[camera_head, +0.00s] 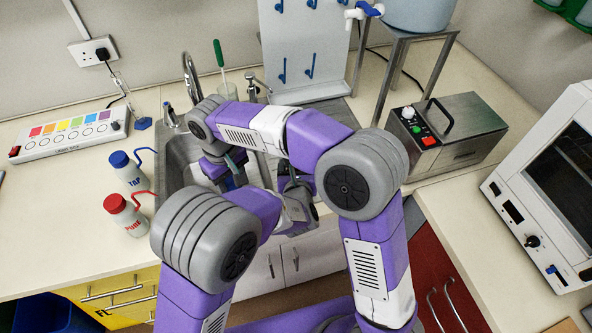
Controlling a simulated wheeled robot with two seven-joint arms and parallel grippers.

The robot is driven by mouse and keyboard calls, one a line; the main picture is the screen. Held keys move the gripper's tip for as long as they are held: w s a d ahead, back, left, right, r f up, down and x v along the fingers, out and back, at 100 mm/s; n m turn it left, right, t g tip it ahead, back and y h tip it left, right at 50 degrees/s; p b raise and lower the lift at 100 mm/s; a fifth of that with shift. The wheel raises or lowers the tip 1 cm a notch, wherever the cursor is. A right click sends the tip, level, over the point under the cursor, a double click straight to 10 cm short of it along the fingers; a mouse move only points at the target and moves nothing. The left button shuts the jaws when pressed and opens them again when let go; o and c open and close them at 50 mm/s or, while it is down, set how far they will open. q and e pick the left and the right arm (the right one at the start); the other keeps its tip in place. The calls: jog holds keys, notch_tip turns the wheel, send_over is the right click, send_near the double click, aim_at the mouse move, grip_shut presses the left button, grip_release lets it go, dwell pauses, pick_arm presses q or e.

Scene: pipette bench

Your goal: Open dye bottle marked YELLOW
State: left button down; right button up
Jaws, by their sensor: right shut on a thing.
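I cannot make out a dye bottle marked YELLOW in the head view. My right gripper (234,168) hangs over the sink with its arm bent across from the right. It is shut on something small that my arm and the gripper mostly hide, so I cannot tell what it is. My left gripper (288,178) is near the sink's right front edge, partly behind my arm links. I cannot see whether its fingers are apart.
A white wash bottle marked TAP (129,172) with a blue cap and one marked PURE (126,215) with a red cap stand left of the sink (176,152). A strip with coloured squares (70,135) lies farther left. A metal bath (458,130) stands right. The left counter front is clear.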

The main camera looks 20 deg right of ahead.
pick_arm(q)
jog(key=shift+f, duration=0.5)
jog(key=shift+f, duration=0.15)
jog(key=shift+c, duration=2.4)
grip_release()
jog(key=shift+f, duration=0.15)
jog(key=o, duration=0.4)
jog(key=shift+o, duration=0.2)
jog(key=shift+r, duration=0.2)
